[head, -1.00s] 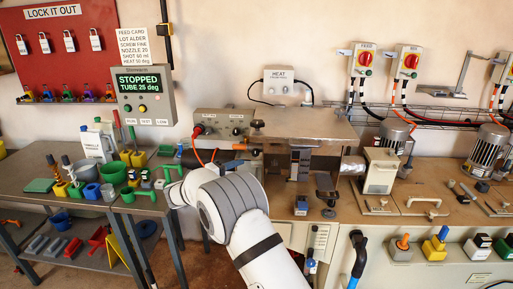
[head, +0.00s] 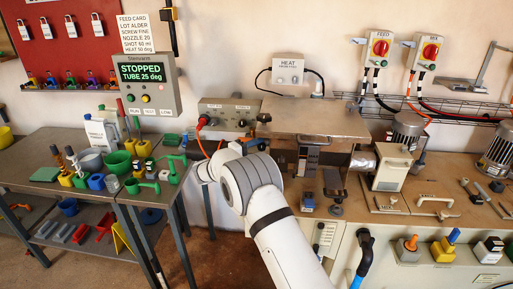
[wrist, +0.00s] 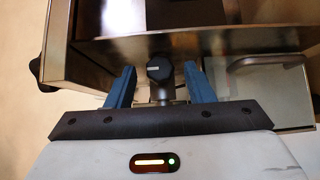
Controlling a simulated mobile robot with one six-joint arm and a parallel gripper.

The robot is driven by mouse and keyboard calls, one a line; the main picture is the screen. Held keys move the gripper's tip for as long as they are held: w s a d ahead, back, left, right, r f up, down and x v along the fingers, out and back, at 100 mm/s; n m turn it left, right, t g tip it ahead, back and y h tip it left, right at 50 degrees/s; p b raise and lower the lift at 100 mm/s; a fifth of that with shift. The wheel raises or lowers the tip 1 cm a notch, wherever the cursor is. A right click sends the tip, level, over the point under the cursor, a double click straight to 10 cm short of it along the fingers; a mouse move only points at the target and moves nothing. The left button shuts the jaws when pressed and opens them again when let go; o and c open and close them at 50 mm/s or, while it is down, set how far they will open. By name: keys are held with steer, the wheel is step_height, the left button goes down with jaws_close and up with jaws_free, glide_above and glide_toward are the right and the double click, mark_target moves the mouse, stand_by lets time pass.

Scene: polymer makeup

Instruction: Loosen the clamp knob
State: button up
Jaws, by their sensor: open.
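A dark round clamp knob (wrist: 158,73) with a small light mark sits on a short metal stem in the wrist view. My gripper (wrist: 160,66) is open, with one blue finger on each side of the knob and a visible gap on both sides. The knob stands in front of a metal machine housing (wrist: 202,44). In the head view a dark knob (head: 264,118) shows at the left end of the machine's metal top; I cannot tell whether it is the same one. My arm hides most of my gripper there.
The machine's metal top (head: 318,121) is beside my arm. A control box (head: 227,118) with a red plug and cables stands left of it. A side table (head: 60,200) holds cups and tools. A grey block (head: 391,168) stands on the bench to the right.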

steer(key=c, duration=0.9)
steer(key=shift+c, duration=0.4)
steer(key=n+t+b, duration=0.1)
steer(key=n+b, duration=0.1)
steer(key=b, duration=0.2)
steer(key=f+n+t+h+b, duration=0.1)
steer(key=n+t+b, duration=0.1)
steer(key=b, duration=0.1)
steer(key=n+t+b, duration=0.2)
steer(key=n+b, duration=0.1)
steer(key=b, duration=0.1)
steer(key=shift+d+f+h+b, duration=0.2)
steer(key=shift+d+h+b, duration=0.05)
steer(key=shift+h+b, duration=0.05)
steer(key=shift+t, duration=0.3)
steer(key=o, duration=1)
steer(key=shift+r, duration=0.1)
